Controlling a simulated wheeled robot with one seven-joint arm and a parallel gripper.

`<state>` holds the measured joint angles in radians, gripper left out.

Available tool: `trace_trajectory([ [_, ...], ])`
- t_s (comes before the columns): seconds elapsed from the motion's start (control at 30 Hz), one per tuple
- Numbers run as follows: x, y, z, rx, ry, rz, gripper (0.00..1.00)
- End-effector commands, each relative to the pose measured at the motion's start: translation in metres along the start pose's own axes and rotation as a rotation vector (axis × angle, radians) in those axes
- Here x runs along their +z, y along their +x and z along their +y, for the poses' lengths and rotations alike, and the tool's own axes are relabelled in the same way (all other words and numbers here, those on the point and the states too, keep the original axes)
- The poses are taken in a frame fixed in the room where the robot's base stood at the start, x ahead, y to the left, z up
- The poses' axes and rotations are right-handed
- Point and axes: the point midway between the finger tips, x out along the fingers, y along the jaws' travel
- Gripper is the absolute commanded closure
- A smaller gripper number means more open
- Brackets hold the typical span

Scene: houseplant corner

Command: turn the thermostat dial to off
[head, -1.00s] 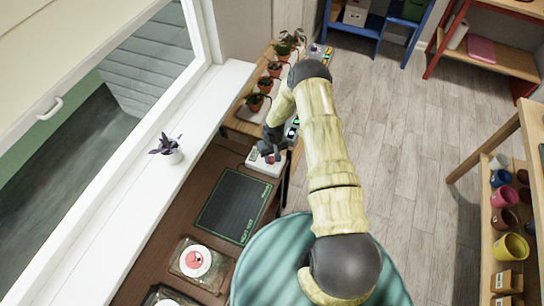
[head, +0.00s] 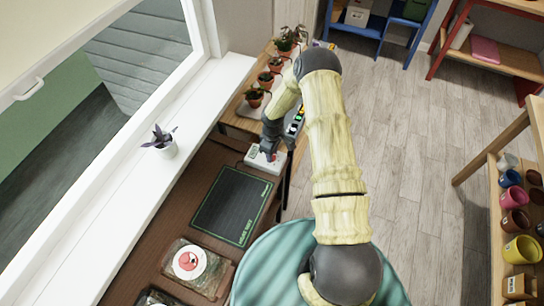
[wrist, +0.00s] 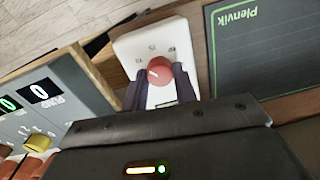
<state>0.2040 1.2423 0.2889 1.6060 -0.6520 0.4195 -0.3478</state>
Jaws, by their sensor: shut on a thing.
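The thermostat (head: 257,163) is a small white box by the far end of the brown bench in the head view. In the wrist view the thermostat (wrist: 137,42) has a round red dial (wrist: 161,69) with a short white pointer mark on its left part. Small printed marks around the dial are too blurred to read surely. My gripper (wrist: 160,79) is shut on the dial, one dark finger on each side. In the head view my gripper (head: 268,153) points down over the thermostat and hides most of the dial.
A grey control panel (wrist: 52,95) with lit displays and a yellow knob stands close beside the thermostat. A dark green-edged mat (head: 232,205) lies on the other side. Potted plants (head: 254,97) stand beyond. A plant in a white pot (head: 165,149) is on the sill.

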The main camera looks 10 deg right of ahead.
Motion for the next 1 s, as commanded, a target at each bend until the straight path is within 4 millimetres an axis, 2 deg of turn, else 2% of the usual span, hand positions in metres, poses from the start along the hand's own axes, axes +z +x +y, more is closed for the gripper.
trace_trajectory([
  [1.0,-0.0009,0.0001,-0.0027,-0.002,-0.929,-0.039,0.95],
])
